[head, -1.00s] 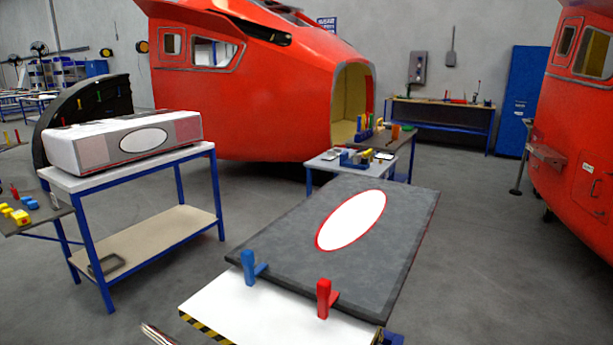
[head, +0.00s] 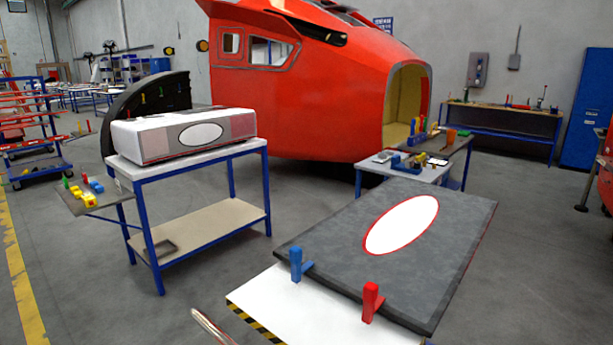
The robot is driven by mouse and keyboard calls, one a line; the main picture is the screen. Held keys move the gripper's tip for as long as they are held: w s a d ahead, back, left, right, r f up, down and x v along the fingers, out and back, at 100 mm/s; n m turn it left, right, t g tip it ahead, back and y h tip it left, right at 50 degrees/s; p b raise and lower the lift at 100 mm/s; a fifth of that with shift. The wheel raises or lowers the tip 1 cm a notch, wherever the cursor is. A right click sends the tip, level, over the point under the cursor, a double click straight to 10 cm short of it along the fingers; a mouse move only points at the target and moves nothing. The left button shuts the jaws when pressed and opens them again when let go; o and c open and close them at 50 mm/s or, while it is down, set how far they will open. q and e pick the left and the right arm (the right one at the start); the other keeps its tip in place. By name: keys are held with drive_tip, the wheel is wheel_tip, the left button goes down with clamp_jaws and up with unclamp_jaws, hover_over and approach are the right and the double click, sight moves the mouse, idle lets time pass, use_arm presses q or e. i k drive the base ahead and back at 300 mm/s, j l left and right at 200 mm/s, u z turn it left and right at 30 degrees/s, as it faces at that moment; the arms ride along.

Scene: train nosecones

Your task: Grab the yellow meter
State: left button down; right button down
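Small yellow items (head: 90,200) lie on a low side shelf (head: 66,206) at the left end of the blue-framed workbench. Blue, green and red pieces lie beside them. They are too small to tell whether one is the yellow meter. Neither of my grippers is recognisable in the head view. A thin metallic part (head: 213,327) shows at the bottom edge, and I cannot tell what it is.
The blue-framed workbench (head: 190,160) carries a white and grey box (head: 160,147). A grey panel (head: 420,270) with blue and red clamps lies on a white table in front. A red train nosecone (head: 300,120) stands behind. Grey floor is open at left.

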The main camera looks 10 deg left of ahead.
sight(86, 198)
drive_tip(key=u, duration=1.55)
drive_tip(key=i+j, duration=0.15)
drive_tip(key=j, duration=0.2)
drive_tip(key=i+j, duration=0.1)
drive_tip(key=j, duration=0.25)
drive_tip(key=i+j, duration=0.15)
drive_tip(key=j, duration=0.2)
drive_tip(key=i+j, duration=0.1)
drive_tip(key=j, duration=0.25)
drive_tip(key=i+j, duration=0.15)
drive_tip(key=j, duration=0.25)
drive_tip(key=i+j, duration=0.1)
drive_tip(key=i, duration=0.9)
drive_tip(key=i+j, duration=0.1)
drive_tip(key=i, duration=0.85)
